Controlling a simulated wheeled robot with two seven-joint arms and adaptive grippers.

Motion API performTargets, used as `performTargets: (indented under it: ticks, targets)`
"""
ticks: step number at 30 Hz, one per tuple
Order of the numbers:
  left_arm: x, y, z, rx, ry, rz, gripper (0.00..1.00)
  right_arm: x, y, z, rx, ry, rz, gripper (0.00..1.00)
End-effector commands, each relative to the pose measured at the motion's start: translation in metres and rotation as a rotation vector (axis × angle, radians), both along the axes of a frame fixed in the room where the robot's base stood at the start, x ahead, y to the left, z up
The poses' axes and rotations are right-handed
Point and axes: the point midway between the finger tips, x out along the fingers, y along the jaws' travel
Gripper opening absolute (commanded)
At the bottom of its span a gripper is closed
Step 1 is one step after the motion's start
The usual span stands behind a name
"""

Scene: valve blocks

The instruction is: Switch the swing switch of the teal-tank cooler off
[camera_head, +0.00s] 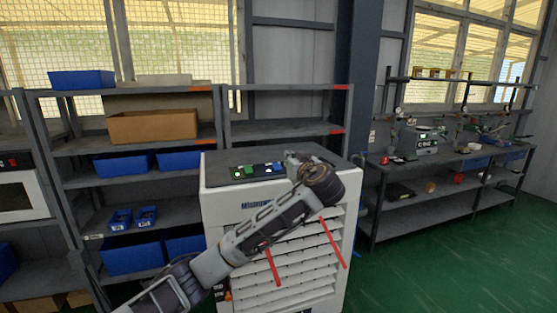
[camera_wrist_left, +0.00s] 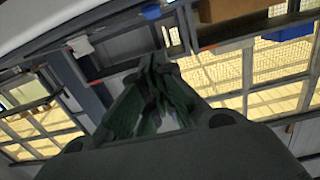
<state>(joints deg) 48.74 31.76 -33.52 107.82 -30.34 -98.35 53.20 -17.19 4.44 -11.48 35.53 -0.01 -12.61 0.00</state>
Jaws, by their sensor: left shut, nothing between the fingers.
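A white cooler (camera_head: 215,205) with a louvred front and a grey top stands in the middle of the head view. A dark control panel (camera_head: 258,170) with small green, white and blue parts lies on its top; which part is the swing switch is too small to tell. No teal tank shows clearly. My left arm crosses in front of the cooler, hiding part of its front. My left gripper (camera_head: 293,159) is at the top, just right of the panel; contact cannot be told. In the left wrist view the gripper (camera_wrist_left: 158,65) is shut and empty. My right gripper is not in view.
Shelves with a brown box (camera_head: 153,126) and blue bins (camera_head: 122,166) stand behind and left of the cooler. A workbench (camera_head: 440,160) with tools stands at the right. Two red strips (camera_head: 333,243) slant across the cooler's louvres. Green floor is clear at the lower right.

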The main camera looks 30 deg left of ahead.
Motion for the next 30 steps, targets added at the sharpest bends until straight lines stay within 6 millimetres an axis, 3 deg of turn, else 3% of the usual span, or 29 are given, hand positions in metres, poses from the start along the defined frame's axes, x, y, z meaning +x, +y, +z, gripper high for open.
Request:
performTargets:
  ticks: [6, 20, 30]
  targets:
    - [0.0, 0.005, 0.013, 0.004, -0.03, 0.018, 0.0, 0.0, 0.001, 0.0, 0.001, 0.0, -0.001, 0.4]
    - [0.002, 0.007, 0.013, 0.005, -0.03, 0.019, 0.0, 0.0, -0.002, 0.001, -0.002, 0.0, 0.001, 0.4]
    - [0.019, 0.029, 0.013, 0.006, -0.029, 0.021, 0.0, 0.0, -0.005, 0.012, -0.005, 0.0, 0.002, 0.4]
